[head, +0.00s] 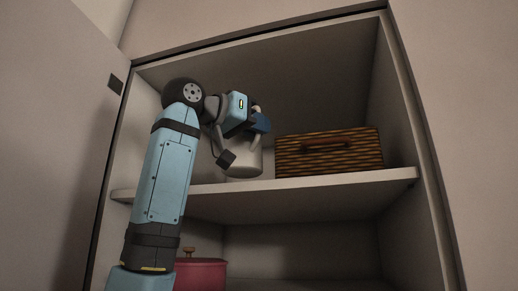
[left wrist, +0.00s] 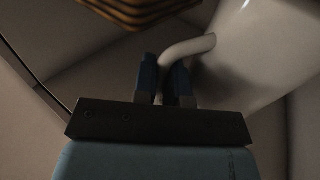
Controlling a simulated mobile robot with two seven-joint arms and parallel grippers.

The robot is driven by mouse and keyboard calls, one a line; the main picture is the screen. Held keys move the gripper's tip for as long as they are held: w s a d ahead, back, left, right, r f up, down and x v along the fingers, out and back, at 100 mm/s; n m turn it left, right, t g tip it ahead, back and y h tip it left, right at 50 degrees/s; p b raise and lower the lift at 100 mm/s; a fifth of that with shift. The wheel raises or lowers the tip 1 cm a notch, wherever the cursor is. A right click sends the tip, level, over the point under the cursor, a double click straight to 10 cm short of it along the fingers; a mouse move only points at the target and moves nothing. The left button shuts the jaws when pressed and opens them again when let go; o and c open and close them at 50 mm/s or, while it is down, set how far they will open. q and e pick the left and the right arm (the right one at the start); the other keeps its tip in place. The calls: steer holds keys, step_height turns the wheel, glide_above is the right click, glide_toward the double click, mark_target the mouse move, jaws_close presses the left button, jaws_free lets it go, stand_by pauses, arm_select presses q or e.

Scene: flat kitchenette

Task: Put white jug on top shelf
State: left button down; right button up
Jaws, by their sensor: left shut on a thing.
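The white jug (head: 243,166) is at the top shelf (head: 300,183) of the open cupboard, left of a woven basket. Its base looks level with the shelf surface; I cannot tell whether it rests on it. My left gripper (head: 258,122) reaches in from the left and partly hides the jug. In the left wrist view the blue fingers (left wrist: 162,80) are shut on the curved handle (left wrist: 188,48) of the jug, whose pale body (left wrist: 262,50) fills the upper right. My right gripper is in neither view.
The woven basket (head: 330,153) with a brown handle stands on the top shelf at the right. A red pot (head: 203,275) stands on the level below. The cupboard door (head: 60,130) is open at the left. The shelf's front edge runs below my gripper.

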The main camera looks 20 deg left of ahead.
mark_target(257, 141)
arm_select(q)
step_height(257, 141, down, 3)
steer(key=shift+f+p, duration=0.15)
steer(key=shift+p, duration=0.15)
steer(key=shift+f, duration=0.45)
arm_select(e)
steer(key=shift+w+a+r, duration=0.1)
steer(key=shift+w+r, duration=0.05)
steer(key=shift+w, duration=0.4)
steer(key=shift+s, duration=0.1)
arm_select(q)
steer(key=shift+f, duration=0.2)
steer(key=c, duration=1.4)
jaws_free()
steer(key=shift+c, duration=0.2)
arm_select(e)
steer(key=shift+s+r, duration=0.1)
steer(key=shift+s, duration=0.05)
arm_select(q)
steer(key=shift+r, duration=0.15)
